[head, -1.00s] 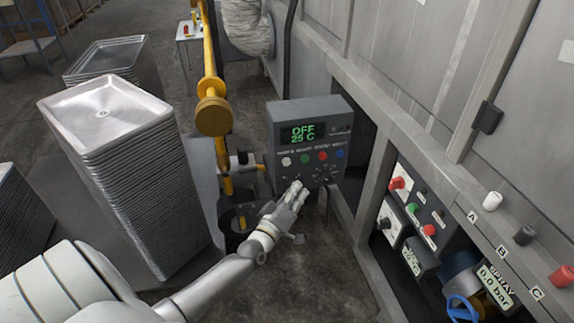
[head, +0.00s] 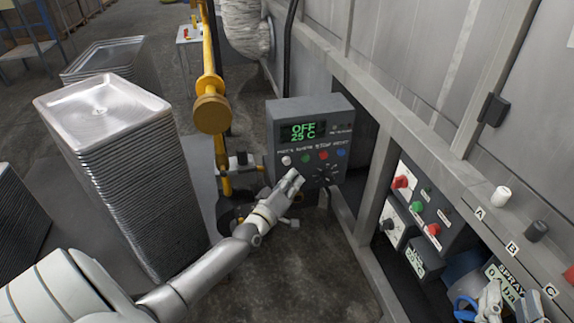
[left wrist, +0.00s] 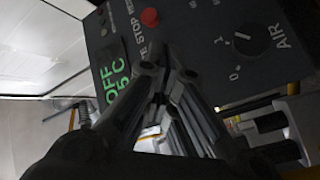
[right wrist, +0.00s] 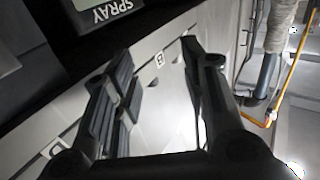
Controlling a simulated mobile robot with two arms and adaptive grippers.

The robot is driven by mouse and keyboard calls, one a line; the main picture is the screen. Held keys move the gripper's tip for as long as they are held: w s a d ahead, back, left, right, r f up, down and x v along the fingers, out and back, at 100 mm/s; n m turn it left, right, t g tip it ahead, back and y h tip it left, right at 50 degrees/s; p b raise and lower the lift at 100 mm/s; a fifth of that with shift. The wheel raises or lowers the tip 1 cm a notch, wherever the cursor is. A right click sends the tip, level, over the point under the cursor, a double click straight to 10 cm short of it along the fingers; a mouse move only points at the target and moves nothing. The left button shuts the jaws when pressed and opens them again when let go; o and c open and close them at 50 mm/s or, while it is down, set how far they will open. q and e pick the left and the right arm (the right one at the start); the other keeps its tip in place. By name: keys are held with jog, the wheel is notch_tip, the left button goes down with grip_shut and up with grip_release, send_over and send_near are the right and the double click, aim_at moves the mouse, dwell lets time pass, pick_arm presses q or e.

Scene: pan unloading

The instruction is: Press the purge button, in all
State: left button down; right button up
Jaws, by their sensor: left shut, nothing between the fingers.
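The control box (head: 318,180) stands in the middle of the head view, its display reading OFF, 25 C. A row of white, green, red and blue buttons lies under the display. The white button (head: 286,160), at the left end under a label that looks like PURGE, is the purge button. My left gripper (head: 293,175) is shut and empty, its tips just below and right of that button; I cannot tell whether they touch the panel. In the left wrist view the shut fingers (left wrist: 165,68) hide part of the panel. My right gripper (right wrist: 160,75) is open and empty.
Tall tray stacks (head: 105,105) stand at the left. A yellow pipe (head: 211,75) runs upright left of the box. At the right are a red-and-green button panel (head: 418,208), the SPRAY unit (head: 503,280) and knobs on a ledge (head: 501,196).

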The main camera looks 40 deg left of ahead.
aim_at(286, 161)
pick_arm(q)
jog(key=shift+w+a+b, duration=0.6)
jog(key=shift+w+a, duration=0.2)
jog(key=shift+a, duration=0.1)
pick_arm(e)
notch_tip(286, 161, up, 6)
jog(key=s+t+y, duration=0.1)
jog(key=t, duration=0.3)
jog(key=shift+a+r, duration=0.15)
jog(key=shift+a, duration=0.15)
jog(key=shift+s, duration=0.1)
pick_arm(q)
jog(key=shift+w+a, duration=0.25)
jog(key=shift+a, duration=0.05)
pick_arm(e)
jog(key=shift+s+r+t+y, duration=0.2)
jog(key=shift+r+t, duration=0.1)
jog(key=shift+r, duration=0.15)
jog(key=shift+s+r+t+y, duration=0.2)
jog(key=shift+r+t, duration=0.1)
jog(key=shift+r, duration=0.15)
